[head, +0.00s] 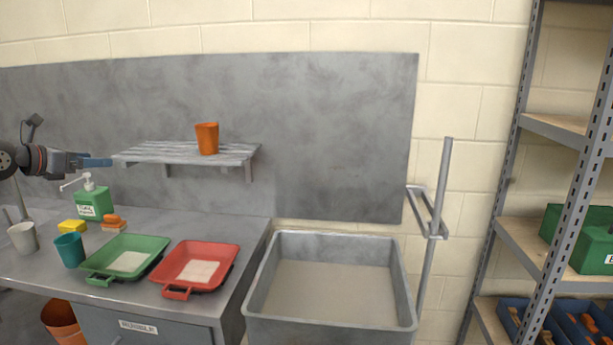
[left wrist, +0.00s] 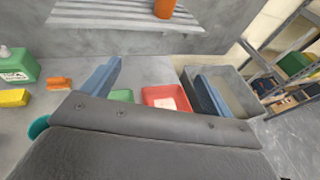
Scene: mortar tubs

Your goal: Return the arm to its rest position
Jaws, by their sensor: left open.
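My left arm comes in from the left edge in the head view, and its gripper (head: 97,162) is at the left end of the wall shelf (head: 185,153), above the green soap bottle. In the left wrist view its two blue fingers (left wrist: 157,88) stand wide apart with nothing between them. An orange cup (head: 207,138) stands upright on the shelf, apart from the gripper; it also shows in the left wrist view (left wrist: 165,8). My right gripper is in neither view.
The counter holds a green pump bottle (head: 93,203), a yellow sponge (head: 72,226), an orange-topped brush (head: 112,221), a white cup (head: 23,238), a teal cup (head: 69,250), a green tray (head: 101,279) and a red tray (head: 231,255). A grey tub (head: 330,327) and shelving rack (head: 516,120) stand right.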

